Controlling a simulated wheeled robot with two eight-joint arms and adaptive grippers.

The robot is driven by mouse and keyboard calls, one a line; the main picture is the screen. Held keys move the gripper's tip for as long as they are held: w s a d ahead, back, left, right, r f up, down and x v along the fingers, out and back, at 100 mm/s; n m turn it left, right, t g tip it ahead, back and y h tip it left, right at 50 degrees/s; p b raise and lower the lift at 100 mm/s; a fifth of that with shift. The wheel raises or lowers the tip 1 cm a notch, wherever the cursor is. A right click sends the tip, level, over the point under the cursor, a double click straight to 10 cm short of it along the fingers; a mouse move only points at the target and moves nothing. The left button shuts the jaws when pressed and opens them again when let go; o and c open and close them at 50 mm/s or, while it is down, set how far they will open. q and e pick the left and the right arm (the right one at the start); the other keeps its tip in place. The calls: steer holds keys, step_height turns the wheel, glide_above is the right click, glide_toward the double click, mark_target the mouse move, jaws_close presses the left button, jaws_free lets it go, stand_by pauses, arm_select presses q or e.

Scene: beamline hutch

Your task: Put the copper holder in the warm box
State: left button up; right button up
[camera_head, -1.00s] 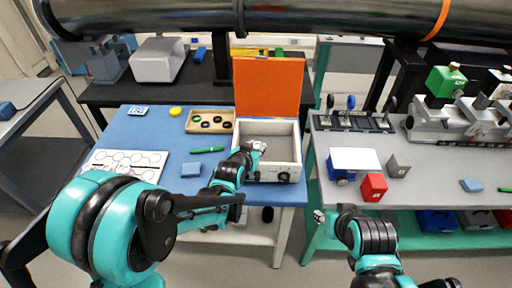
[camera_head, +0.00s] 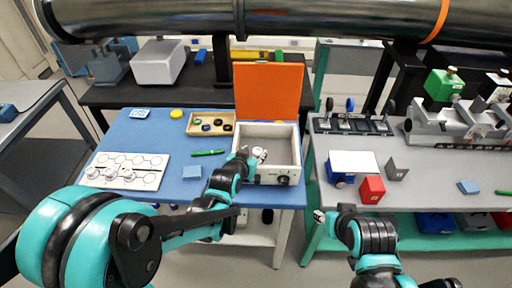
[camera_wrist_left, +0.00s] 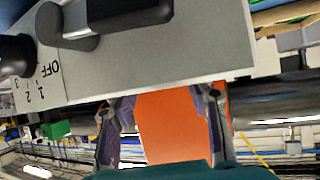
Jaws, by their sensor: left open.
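The warm box (camera_head: 286,179) is a pale open-topped box at the front right of the blue table, with its orange lid (camera_head: 268,92) raised. I see no copper holder for certain. My left gripper (camera_head: 256,154) is at the box's front left part, near the rim. In the left wrist view the gripper (camera_wrist_left: 163,105) is open with nothing between its fingers. The box's front panel (camera_wrist_left: 150,70), with a dark knob and OFF marking, fills the top there. My right gripper (camera_head: 320,215) is low by the right bench; its jaws are too small to read.
A white mat with circles (camera_head: 150,160) bears several small metal pieces. The right bench holds a red block (camera_head: 372,189).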

arm_select(q)
steer(key=s+a+r+n+g+y, duration=0.1)
steer(key=s+a, duration=0.3)
steer(key=s, duration=0.4)
steer(key=s+a+r+n+g+y+p, duration=0.1)
steer(key=s+a+r+g, duration=0.1)
steer(key=s+a, duration=0.3)
steer(key=s+a+r+n+g+y+p, duration=0.1)
steer(key=s+a+r, duration=0.2)
steer(key=s, duration=0.8)
steer(key=shift+a+g, duration=0.4)
steer(key=shift+a, duration=0.7)
